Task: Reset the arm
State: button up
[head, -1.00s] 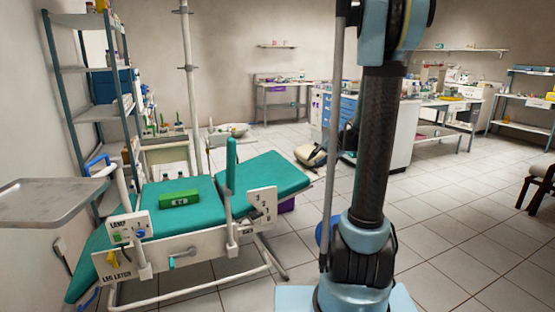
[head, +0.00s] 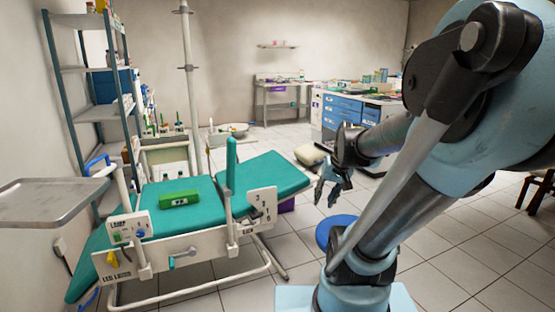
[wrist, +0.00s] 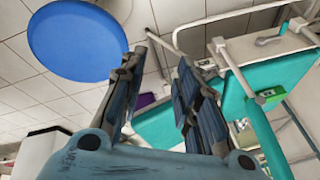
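My gripper (head: 334,188) hangs in the air to the right of the green dental chair (head: 265,177), in the middle of the head view. My arm is bent and fills the right side of that view. In the wrist view my gripper's (wrist: 165,85) two fingers stand apart with nothing between them. The green chair (wrist: 262,125) shows beyond them on the right.
A green box (head: 180,198) lies on the chair. A metal tray (head: 40,203) is at the left. A round blue seat (head: 335,230) stands close below my gripper; it also shows in the wrist view (wrist: 75,38). Shelves (head: 95,70) line the left wall.

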jog(key=s+d+f+h, duration=0.1)
jog(key=s+f, duration=0.1)
jog(key=s, duration=0.3)
jog(key=s+d+f+n+g+h, duration=0.1)
jog(key=s+d+f, duration=0.1)
jog(key=s, duration=0.4)
jog(key=shift+f, duration=0.4)
jog(key=shift+d, duration=0.1)
